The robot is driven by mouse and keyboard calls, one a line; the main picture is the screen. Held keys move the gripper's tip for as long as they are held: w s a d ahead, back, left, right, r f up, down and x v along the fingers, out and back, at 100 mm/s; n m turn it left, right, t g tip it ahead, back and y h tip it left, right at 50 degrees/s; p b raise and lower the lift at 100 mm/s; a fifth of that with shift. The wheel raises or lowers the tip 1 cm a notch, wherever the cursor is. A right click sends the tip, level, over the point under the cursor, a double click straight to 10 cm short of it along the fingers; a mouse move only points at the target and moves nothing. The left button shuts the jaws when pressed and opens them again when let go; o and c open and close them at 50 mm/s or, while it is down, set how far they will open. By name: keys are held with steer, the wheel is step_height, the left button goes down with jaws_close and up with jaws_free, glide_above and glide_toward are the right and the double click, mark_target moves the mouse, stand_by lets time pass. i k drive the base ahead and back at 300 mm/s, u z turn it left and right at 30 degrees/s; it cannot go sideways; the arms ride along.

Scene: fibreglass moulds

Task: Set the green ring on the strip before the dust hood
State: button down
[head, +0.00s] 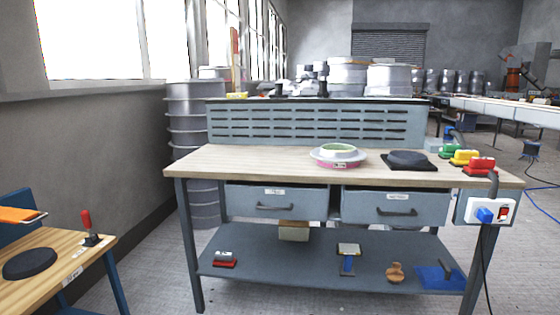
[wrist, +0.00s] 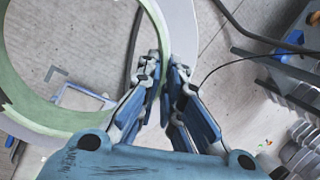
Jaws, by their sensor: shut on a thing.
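A green ring (wrist: 155,25) with a pale grey outer band is held at its rim by my gripper (wrist: 163,85) in the wrist view; the blue-padded fingers are shut on it. Floor shows through and around the ring. My gripper does not show in the head view. There, the slotted grey hood panel (head: 318,124) stands along the back of a wooden-topped bench (head: 235,165). The bare wood in front of the slots is clear on the left. I cannot pick out a separately marked strip.
A pink-based round piece (head: 337,156) with a pale green top sits mid-bench. Right of it are a black disc (head: 410,158) and green, yellow and red clamps (head: 479,165). A side table (head: 62,247) stands at lower left. Ribbed drums (head: 192,105) stand behind the bench's left end.

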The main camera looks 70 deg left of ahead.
mark_target(275, 159)
steer(key=k, duration=2.1)
steer(key=u, duration=2.1)
steer(key=i, duration=1)
steer(key=z, duration=0.05)
